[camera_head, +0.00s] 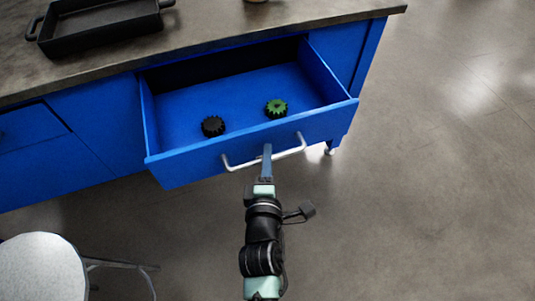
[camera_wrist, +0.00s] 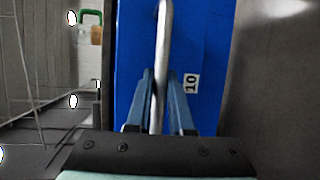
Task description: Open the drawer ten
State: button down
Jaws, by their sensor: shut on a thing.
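A blue drawer (camera_head: 300,126) stands pulled out from the blue workbench in the head view. Its front carries a silver bar handle (camera_head: 232,164). A label with the number 10 (camera_wrist: 191,83) shows on the blue front in the wrist view. My gripper (camera_head: 267,150) is shut on the handle near its middle. In the wrist view the handle (camera_wrist: 162,45) runs between my two blue fingers (camera_wrist: 160,88). Inside the drawer lie a black gear (camera_head: 213,126) and a green-topped gear (camera_head: 276,108).
The dark worktop (camera_head: 215,35) above holds a black tray (camera_head: 100,25) at the left. Another blue drawer (camera_head: 28,128) is closed at the left. A round light stool (camera_head: 42,268) stands at the lower left. The floor (camera_head: 440,180) at the right is clear.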

jog(key=c, duration=0.8)
grip_release()
jog(key=s+a+r, duration=0.1)
jog(key=s+r, duration=0.1)
jog(key=s, duration=1)
jog(key=shift+s+r+p, duration=0.2)
jog(key=shift+s+p, duration=0.1)
jog(key=shift+s, duration=0.05)
